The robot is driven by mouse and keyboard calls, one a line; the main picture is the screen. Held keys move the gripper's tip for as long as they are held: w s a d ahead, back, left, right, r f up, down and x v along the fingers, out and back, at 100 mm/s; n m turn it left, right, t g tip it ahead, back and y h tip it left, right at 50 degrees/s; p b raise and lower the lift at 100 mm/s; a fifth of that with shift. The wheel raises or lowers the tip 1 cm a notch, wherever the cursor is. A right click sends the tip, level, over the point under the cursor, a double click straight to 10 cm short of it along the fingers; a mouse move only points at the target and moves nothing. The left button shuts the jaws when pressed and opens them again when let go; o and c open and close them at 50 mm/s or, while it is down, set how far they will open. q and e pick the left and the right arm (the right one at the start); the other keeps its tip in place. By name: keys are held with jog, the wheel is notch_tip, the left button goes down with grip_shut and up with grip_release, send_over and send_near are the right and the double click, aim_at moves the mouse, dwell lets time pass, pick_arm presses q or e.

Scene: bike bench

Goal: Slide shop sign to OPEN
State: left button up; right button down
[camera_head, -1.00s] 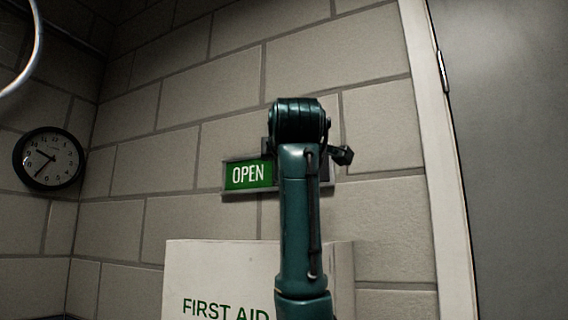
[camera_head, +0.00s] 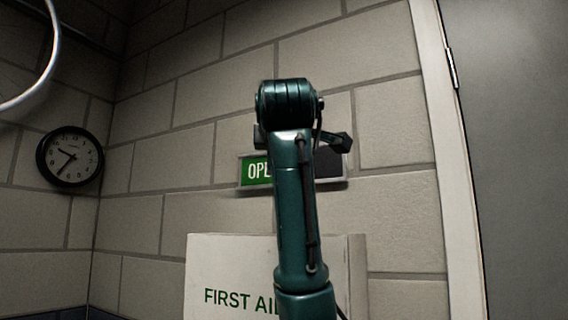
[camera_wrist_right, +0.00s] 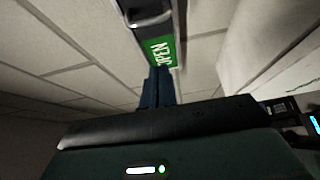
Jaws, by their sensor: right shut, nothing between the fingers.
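The shop sign (camera_head: 253,171) is a shallow frame on the block wall. Its green OPEN panel shows at the left, with the last letters hidden behind my teal right arm. A dark slider cover (camera_head: 328,164) fills the right part. In the right wrist view, the green panel (camera_wrist_right: 161,52) and the dark slider with its knob (camera_wrist_right: 148,18) show at the top. My right gripper (camera_wrist_right: 157,74) is shut and empty, its fingertips close to the green panel's end. I cannot tell whether they touch the sign. My left gripper is not in view.
A white FIRST AID box (camera_head: 232,270) stands out below the sign, partly behind my arm. A round black clock (camera_head: 70,157) hangs at the left. A door frame (camera_head: 447,150) and grey door are at the right.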

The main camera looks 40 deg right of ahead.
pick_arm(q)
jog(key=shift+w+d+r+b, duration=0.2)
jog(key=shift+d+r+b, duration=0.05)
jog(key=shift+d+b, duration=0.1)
pick_arm(e)
jog(key=v, duration=0.3)
jog(key=shift+s+a, duration=0.2)
jog(key=shift+r, duration=0.1)
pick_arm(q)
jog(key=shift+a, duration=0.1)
